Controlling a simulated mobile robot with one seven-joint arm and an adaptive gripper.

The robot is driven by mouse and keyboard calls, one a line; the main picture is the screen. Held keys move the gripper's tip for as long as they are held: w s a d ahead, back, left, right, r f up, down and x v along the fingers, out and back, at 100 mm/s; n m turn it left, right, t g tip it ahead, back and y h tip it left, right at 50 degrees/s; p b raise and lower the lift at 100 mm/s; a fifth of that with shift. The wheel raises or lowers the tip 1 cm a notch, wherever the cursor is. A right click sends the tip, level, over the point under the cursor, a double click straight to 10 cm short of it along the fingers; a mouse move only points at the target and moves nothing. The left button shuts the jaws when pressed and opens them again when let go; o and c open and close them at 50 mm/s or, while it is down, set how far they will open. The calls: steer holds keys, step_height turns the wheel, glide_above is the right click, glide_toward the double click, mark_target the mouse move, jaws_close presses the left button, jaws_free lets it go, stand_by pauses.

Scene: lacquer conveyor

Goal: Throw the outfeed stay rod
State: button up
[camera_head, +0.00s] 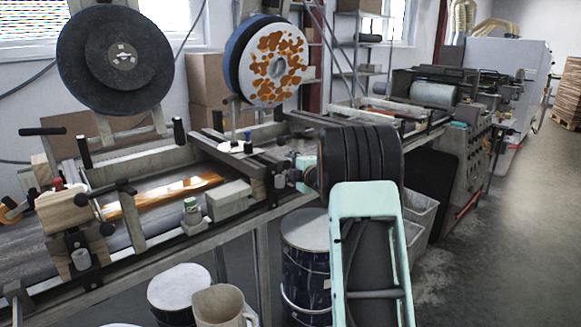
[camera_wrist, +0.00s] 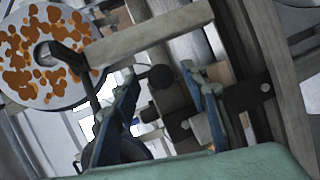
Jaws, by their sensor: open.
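My gripper (camera_wrist: 161,74) is open in the wrist view, its two blue fingers pointing at the side of the conveyor. A dark round knob (camera_wrist: 161,77) shows between the fingertips, with no finger seen closed on it. It may belong to the outfeed stay rod, but I cannot tell for sure. In the head view my gripper (camera_head: 300,172) is mostly hidden behind my dark arm, close to the conveyor's near edge. A dark upright handle (camera_head: 279,181) stands just left of it. Contact between them cannot be made out.
The conveyor frame (camera_head: 170,250) runs along the left. A reel with an orange-spotted face (camera_head: 292,68) and a black reel (camera_head: 80,60) stand above it. A blue drum (camera_head: 305,262), a white-lidded can (camera_head: 180,288) and a beige jug (camera_head: 220,305) stand below. Floor at right is clear.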

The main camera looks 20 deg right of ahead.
steer(key=shift+w+f, duration=0.1)
steer(key=shift+w, duration=0.15)
jaws_close()
stand_by(0.3)
